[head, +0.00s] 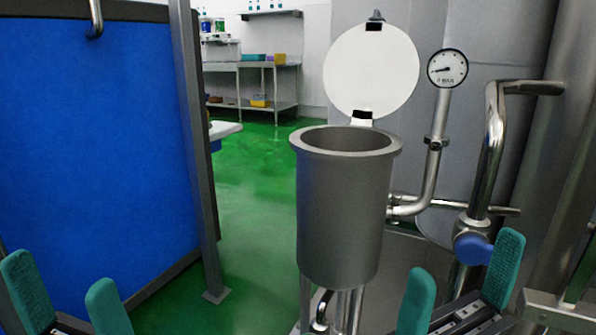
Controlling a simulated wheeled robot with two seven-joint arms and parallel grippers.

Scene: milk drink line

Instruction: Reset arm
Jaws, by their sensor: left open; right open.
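My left gripper (66,293) is at the lower left, in front of the blue panel, with its two teal fingers spread apart and nothing between them. My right gripper (462,286) is at the lower right, also with its teal fingers spread and nothing between them. Both grippers are apart from the grey metal vessel (343,215) in the middle. The vessel's round white lid (371,71) stands open, hinged upright at the back of the rim. The inside bottom of the vessel is hidden.
A pressure gauge (447,68), steel pipes (491,150) and a blue valve handle (473,248) stand at the right. A blue panel (95,150) with a grey post (197,150) is at the left. Green floor (250,200) is open between; shelves (265,65) stand far back.

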